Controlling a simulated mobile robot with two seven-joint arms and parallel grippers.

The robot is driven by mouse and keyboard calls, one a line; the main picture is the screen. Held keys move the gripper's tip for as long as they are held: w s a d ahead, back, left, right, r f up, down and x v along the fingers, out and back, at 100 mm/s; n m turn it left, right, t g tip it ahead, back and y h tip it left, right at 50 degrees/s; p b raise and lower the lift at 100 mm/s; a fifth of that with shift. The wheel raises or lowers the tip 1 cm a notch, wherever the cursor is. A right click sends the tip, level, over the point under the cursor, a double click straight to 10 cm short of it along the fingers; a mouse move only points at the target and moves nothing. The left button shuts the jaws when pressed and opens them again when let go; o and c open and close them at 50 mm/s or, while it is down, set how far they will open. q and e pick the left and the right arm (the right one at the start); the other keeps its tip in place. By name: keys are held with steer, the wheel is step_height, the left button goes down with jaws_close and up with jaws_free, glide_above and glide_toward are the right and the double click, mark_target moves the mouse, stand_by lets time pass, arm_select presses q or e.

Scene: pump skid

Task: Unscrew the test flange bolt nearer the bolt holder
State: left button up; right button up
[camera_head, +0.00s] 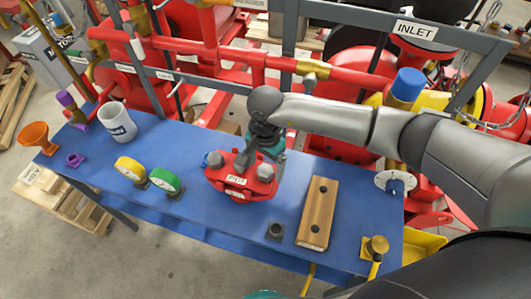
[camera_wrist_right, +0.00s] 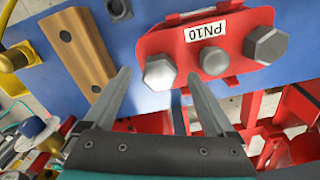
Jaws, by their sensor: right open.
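The red test flange (camera_head: 238,184), labelled PN10, sits on the blue bench. It bears two large grey hex bolts and a smaller grey knob between them. The bolt nearer the holder (camera_head: 265,172) also shows in the right wrist view (camera_wrist_right: 160,73); the far bolt (camera_head: 214,159) is on the other end. The wooden bolt holder (camera_head: 318,213) is a block with two dark holes, right of the flange. My right gripper (camera_wrist_right: 158,76) is open, with its fingertips appearing either side of the nearer bolt. Contact cannot be told. My left gripper is not in view.
A small dark square block (camera_head: 275,231) stands between flange and holder. Red pipework (camera_head: 340,75) runs behind the bench.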

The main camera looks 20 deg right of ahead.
steer(key=shift+f, duration=0.4)
steer(key=shift+c, duration=0.2)
